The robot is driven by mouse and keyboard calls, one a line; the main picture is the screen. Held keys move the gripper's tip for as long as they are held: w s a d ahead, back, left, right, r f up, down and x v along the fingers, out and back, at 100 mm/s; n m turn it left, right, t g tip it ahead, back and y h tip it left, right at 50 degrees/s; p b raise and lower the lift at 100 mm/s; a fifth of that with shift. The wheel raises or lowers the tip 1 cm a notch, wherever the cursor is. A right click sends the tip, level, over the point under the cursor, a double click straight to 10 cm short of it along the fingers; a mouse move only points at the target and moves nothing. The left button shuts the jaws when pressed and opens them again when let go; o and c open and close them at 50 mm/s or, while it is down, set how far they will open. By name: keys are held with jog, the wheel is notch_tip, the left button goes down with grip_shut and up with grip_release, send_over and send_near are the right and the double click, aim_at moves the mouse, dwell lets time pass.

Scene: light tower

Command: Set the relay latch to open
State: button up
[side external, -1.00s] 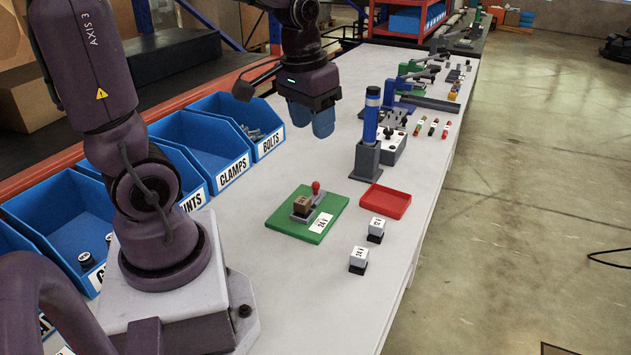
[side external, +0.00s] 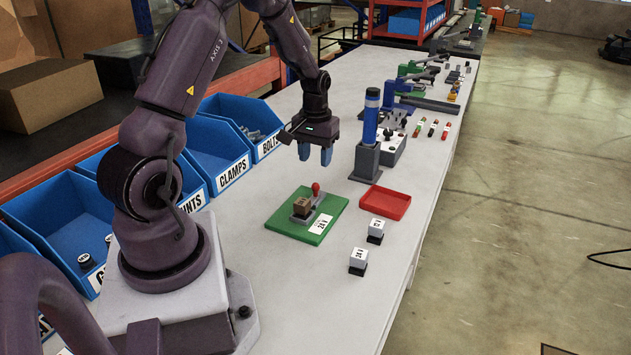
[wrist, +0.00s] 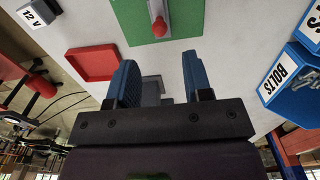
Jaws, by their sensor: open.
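The relay board is a green plate (side external: 327,231) flat on the table, with a brown block (side external: 302,205) in a grey holder and a "24 V" label (side external: 320,224). A latch with a red knob (side external: 315,187) stands at its far edge; the knob also shows at the top of the wrist view (wrist: 159,27). I cannot tell the latch's setting. My gripper (side external: 315,154) hangs above the table beyond the board, apart from it. Its blue fingers are parted and empty, as the wrist view shows (wrist: 157,82).
A red tray (side external: 384,202) and two small labelled blocks (side external: 376,231) (side external: 358,262) stand right of the board. A blue-and-grey tower (side external: 368,140) stands just right of my gripper. Blue bins (side external: 218,150) line the left edge.

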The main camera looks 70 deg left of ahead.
aim_at(315, 184)
notch_tip(315, 184, down, 7)
jog(key=shift+f, duration=0.2)
